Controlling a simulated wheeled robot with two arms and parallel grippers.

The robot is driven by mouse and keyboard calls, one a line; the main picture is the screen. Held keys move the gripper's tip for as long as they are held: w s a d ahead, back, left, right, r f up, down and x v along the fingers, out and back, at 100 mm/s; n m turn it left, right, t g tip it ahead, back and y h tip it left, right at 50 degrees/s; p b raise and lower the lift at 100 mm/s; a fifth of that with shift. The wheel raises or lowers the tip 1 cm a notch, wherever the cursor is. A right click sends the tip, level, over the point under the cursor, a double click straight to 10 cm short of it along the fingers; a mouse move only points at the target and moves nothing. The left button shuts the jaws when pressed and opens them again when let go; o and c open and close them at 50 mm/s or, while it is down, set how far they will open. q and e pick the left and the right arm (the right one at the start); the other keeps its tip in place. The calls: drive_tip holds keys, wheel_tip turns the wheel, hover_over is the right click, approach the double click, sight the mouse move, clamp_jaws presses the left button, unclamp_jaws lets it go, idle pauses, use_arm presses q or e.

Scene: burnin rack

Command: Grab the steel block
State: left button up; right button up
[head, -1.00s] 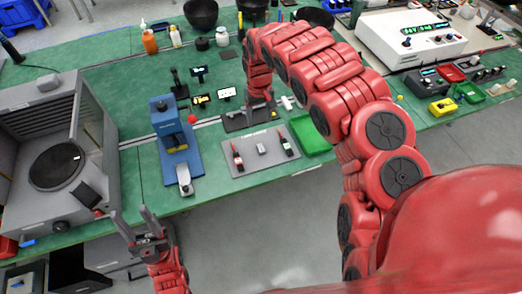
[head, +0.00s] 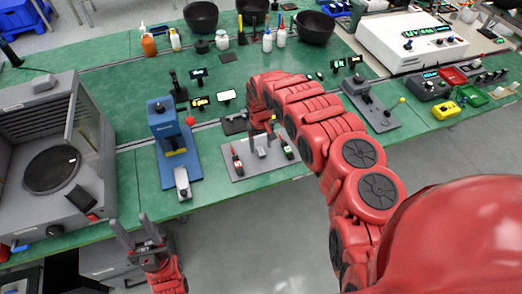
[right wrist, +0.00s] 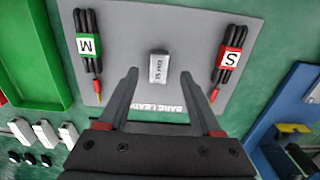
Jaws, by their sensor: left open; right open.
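A small steel block (right wrist: 158,67) with a printed label lies on a grey mat (right wrist: 190,22) marked "BARE LEAD" in the right wrist view. In the head view the block (head: 261,153) shows on the mat, close to my right gripper. My right gripper (right wrist: 158,76) is open, its fingertips apart on either side of the block's near end in the picture; whether they are at its height I cannot tell. My left gripper (head: 132,220) is open and empty at the table's front edge, by the grey cabinet.
Black lead bundles lie on both sides of the block, one with a green M tag (right wrist: 86,45) and one with a red S tag (right wrist: 232,62). A green tray (right wrist: 35,60) and a blue press (head: 172,150) flank the mat. A grey cabinet (head: 60,110) stands left.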

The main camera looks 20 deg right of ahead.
sight(261, 152)
drive_tip(key=shift+d+f, duration=0.1)
drive_tip(key=shift+f, duration=1.35)
drive_tip(key=shift+c, duration=0.3)
clamp_jaws()
